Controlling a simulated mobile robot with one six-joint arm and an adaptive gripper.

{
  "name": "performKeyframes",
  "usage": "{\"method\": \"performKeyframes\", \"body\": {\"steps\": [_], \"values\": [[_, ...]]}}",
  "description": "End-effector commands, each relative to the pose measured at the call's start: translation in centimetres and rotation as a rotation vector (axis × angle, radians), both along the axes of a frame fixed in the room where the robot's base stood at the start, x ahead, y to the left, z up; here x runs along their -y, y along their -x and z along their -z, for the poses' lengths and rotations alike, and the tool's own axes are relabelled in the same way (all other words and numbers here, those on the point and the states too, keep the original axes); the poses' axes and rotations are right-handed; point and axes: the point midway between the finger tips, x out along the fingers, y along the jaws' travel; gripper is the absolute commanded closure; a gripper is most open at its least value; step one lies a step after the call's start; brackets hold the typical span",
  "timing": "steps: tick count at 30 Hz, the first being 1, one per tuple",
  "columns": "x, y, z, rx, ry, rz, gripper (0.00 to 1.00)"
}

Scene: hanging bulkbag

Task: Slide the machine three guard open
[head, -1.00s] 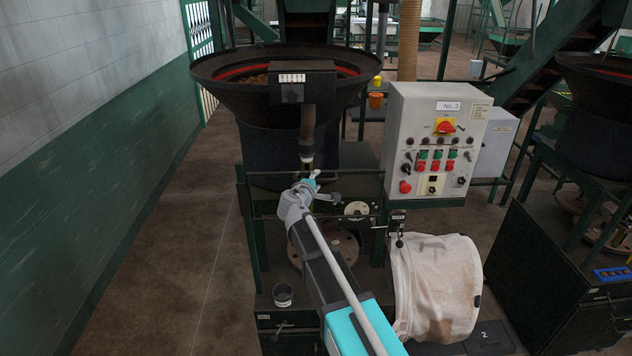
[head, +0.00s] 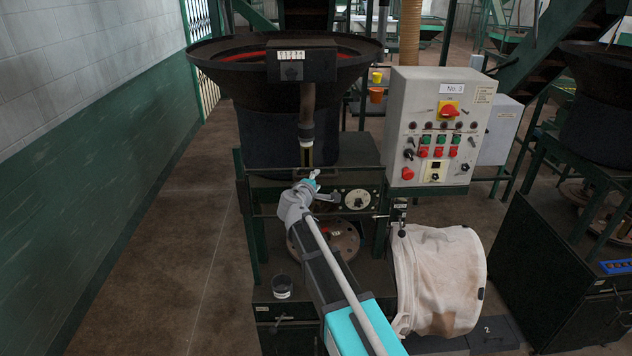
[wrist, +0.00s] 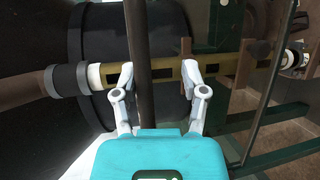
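Machine three, marked by the "No. 3" control box (head: 440,128), stands ahead of me. A dark green bar frame (head: 262,212), which looks like its guard, crosses the front below the hopper. My gripper (head: 314,180) is at the front of this frame, below the down pipe. In the wrist view my gripper (wrist: 158,74) is open. A dark bar (wrist: 140,45) runs between its fingers, close to the left finger and with a gap to the right one. Whether the left finger touches it I cannot tell. My arm hides part of the frame in the head view.
A black hopper (head: 225,68) stands above, with a pipe (head: 307,115) coming down. A white cloth bag (head: 440,275) hangs at the right front. A dark cup (head: 282,286) stands on the lower ledge. The floor at left is clear up to the wall.

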Motion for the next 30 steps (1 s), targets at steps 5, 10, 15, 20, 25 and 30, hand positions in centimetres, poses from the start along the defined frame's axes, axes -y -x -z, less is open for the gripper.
{"method": "performKeyframes", "body": {"steps": [5,10,15,20,25,30], "values": [[0.0,0.0,2.0,-0.001,-0.001,0.0,0.46],[0.0,0.0,3.4,-0.001,-0.001,0.0,0.46],[0.0,0.0,4.8,-0.001,-0.001,0.0,0.46],[0.0,0.0,6.1,-0.001,-0.001,0.0,0.46],[0.0,0.0,7.5,-0.001,-0.001,0.0,0.46],[0.0,0.0,8.9,-0.001,-0.001,0.0,0.46]]}}
